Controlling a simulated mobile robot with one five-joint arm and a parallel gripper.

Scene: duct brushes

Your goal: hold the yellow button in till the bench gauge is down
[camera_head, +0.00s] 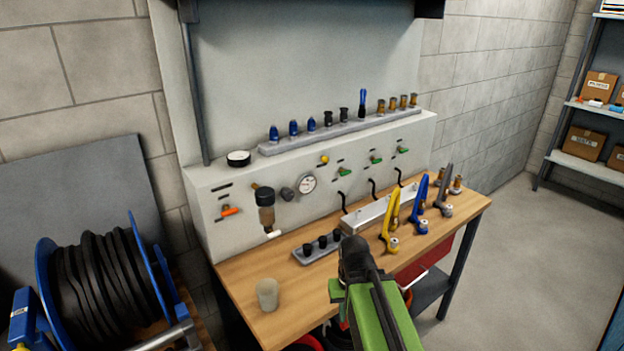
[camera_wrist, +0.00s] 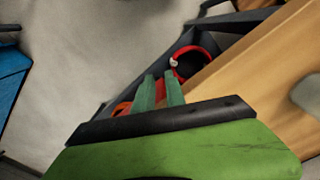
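The yellow button (camera_head: 325,159) is a small round knob on the sloped grey panel (camera_head: 232,188) behind the bench, in the head view. The bench gauge (camera_head: 307,184) is a round white dial below and left of the button; its needle is too small to read. My gripper shows in the wrist view as two green fingers (camera_wrist: 160,78) with a narrow gap and nothing between them. It points down past the bench's front edge, well away from the button. In the head view my green arm rises in front of the bench and its fingertips cannot be made out.
Yellow, blue and grey handled tools (camera_head: 391,222) stand along the wooden bench (camera_head: 262,328). A black-holed block (camera_head: 318,249), a beige cup (camera_head: 267,294) and a metal tray (camera_head: 372,213) are also there. Green levers (camera_head: 376,161) sit right of the button. A hose reel (camera_head: 105,277) stands left.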

